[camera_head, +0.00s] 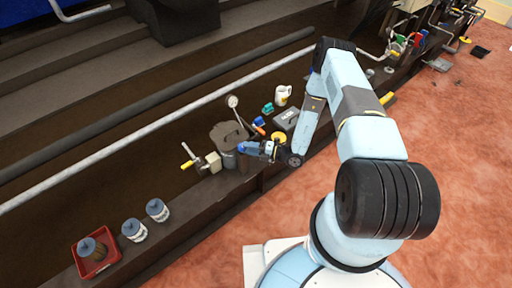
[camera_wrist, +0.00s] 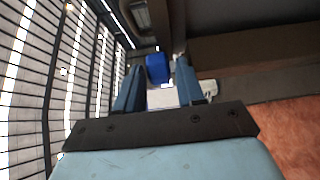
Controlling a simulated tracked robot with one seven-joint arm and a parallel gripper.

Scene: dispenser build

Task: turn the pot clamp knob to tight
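A dark lidded pot (camera_head: 228,132) stands on the long brown ledge in the head view. My gripper (camera_head: 255,149) is low at the pot's right front side, pointing left. A small blue part (camera_head: 242,147), which looks like the clamp knob, shows at its tip. In the wrist view the blue knob (camera_wrist: 158,68) is between and slightly beyond the fingertips of my gripper (camera_wrist: 159,78). The fingers are apart, with a thin gap on each side of the knob. The clamp body and any tight marking cannot be made out.
A beige box (camera_head: 213,161) with a yellow-handled pipe is left of the pot. A grey box (camera_head: 287,119), a white mug (camera_head: 283,95) and a yellow round piece (camera_head: 278,137) are to the right.

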